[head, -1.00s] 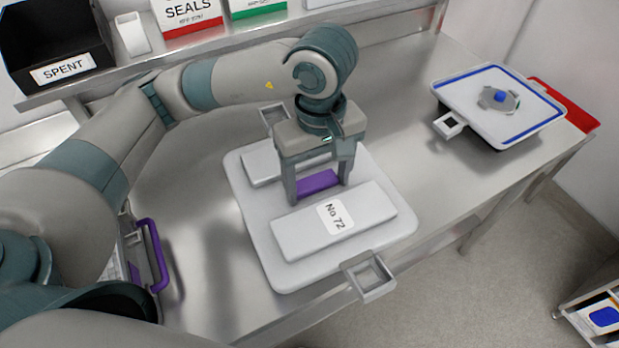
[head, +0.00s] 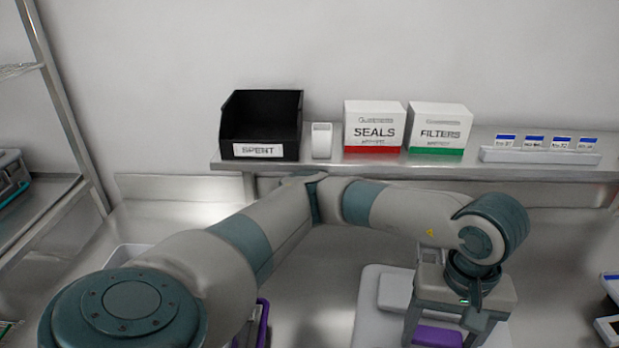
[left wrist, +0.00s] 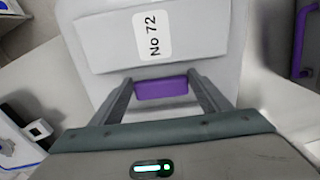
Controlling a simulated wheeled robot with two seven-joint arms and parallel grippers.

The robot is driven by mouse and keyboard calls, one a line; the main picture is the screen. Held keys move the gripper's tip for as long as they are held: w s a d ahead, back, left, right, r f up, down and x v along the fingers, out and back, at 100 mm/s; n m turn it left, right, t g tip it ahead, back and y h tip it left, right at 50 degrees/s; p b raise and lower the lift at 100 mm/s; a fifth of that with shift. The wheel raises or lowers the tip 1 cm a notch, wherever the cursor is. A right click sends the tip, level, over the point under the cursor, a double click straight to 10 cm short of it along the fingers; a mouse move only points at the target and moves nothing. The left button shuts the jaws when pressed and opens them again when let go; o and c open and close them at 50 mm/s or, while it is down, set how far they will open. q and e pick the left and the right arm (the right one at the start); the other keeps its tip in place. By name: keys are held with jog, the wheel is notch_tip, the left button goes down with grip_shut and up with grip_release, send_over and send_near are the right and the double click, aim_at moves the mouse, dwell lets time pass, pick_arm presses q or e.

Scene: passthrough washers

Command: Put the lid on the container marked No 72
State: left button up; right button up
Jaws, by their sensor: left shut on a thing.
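A white, flat piece with raised blocks and the label "No 72" lies below my left gripper; it shows in the left wrist view (left wrist: 190,40) and partly at the bottom of the head view (head: 372,315). A purple grip (left wrist: 162,88) stands at its middle and also shows in the head view (head: 437,337). My left gripper (left wrist: 163,92) is shut on the purple grip, one finger at each end. I cannot tell whether the piece rests on the table or hangs just above it. My right gripper is not in view.
A purple handle (head: 263,325) stands beside my left arm. A shelf (head: 330,165) behind holds the black SPENT bin (head: 262,120), SEALS box (head: 375,128), FILTERS box (head: 440,130) and a card rack (head: 540,157). A blue-trimmed white item (left wrist: 14,148) is at the wrist view's left edge.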

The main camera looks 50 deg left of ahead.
aim_at(384, 297)
pick_arm(q)
jog(key=a+m, duration=0.1)
jog(key=m, duration=0.1)
jog(key=w+a+f+m, duration=0.1)
jog(key=a+m, duration=0.1)
jog(key=a+f+m, duration=0.1)
jog(key=a+m, duration=0.1)
jog(key=shift+w+a+f, duration=0.25)
jog(key=shift+w, duration=0.1)
jog(key=shift+w+a+f+m, duration=0.15)
jog(key=shift+a+f+m, duration=0.15)
jog(key=shift+a+m, duration=0.35)
jog(key=shift+d, duration=0.1)
